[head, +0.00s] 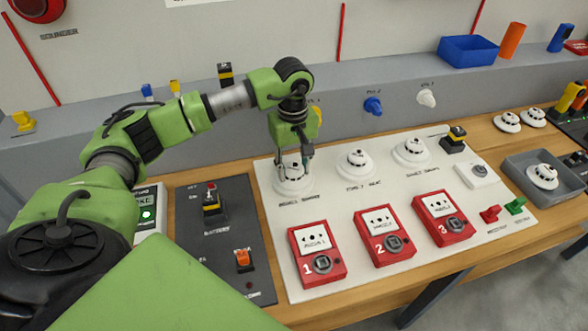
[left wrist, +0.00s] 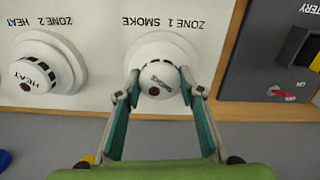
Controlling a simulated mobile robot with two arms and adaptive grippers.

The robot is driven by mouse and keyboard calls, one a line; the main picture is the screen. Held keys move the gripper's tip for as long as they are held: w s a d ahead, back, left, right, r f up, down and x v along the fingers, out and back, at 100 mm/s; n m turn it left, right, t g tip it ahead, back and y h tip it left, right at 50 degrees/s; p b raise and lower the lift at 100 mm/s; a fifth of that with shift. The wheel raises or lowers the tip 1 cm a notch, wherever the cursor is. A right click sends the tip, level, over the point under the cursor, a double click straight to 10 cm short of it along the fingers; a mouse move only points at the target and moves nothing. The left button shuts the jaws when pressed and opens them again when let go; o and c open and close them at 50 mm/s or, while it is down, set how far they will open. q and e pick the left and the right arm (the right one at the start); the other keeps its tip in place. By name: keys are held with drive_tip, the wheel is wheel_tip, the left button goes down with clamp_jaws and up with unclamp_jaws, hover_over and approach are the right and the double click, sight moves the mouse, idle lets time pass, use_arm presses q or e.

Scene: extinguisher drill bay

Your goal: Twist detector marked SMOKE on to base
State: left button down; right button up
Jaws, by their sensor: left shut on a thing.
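My left gripper (head: 294,163) reaches down to the leftmost round station on the white board. It is shut on a white round detector (left wrist: 158,80), with a finger on each side in the left wrist view. The detector's small marking appears upside down and seems to read SMOKE. The detector is at the white round base (left wrist: 150,46), beside the print ZONE 1 SMOKE; the base also shows in the head view (head: 292,191). I cannot tell whether the detector is fully locked on. My right gripper is not in view.
A HEAT detector (left wrist: 40,66) sits on the neighbouring base; another detector (head: 411,151) stands further right. Red numbered call points (head: 317,254) line the board's front. A dark panel (head: 222,235) with switches lies left. A grey tray (head: 519,170) at right holds a detector.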

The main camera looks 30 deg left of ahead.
use_arm(q)
drive_tip(key=shift+s+a+f, duration=0.15)
drive_tip(key=shift+s+f, duration=0.15)
drive_tip(key=shift+f, duration=0.2)
drive_tip(key=c, duration=1.3)
unclamp_jaws()
drive_tip(key=shift+w, duration=0.1)
drive_tip(key=shift+r, duration=0.1)
drive_tip(key=o, duration=0.5)
drive_tip(key=shift+w, duration=0.2)
drive_tip(key=shift+r, duration=0.2)
drive_tip(key=shift+r+p, duration=1.95)
drive_tip(key=shift+r, duration=1.5)
